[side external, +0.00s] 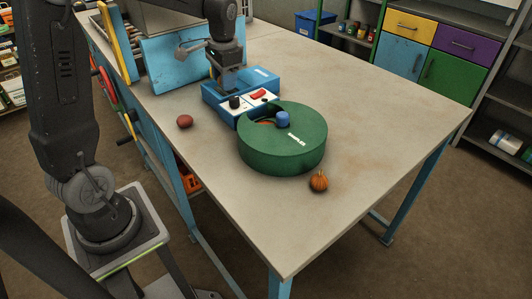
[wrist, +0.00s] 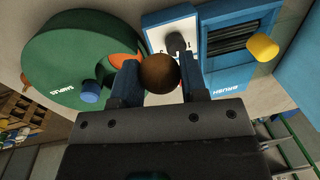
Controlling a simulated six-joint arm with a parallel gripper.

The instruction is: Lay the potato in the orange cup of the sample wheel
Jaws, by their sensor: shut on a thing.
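My gripper (wrist: 160,78) is shut on a round brown potato (wrist: 159,73), held between its two blue fingers. In the side view my gripper (side external: 230,88) is over the blue brush machine, behind the wheel, and the potato cannot be made out there. The green sample wheel (side external: 282,152) lies on the bench, with a blue knob on top and an opening in its cover. The wheel also shows at left in the wrist view (wrist: 45,60). Part of the orange cup (wrist: 122,48) shows in the opening, just left of the potato; the fingers hide some of it.
The blue brush machine (side external: 262,78) has a white panel with a black knob and a red switch, and adjoins the wheel. A reddish round item (side external: 185,121) lies left of the wheel. A small pumpkin (side external: 319,181) lies right of it. The bench (side external: 390,115) is clear at right.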

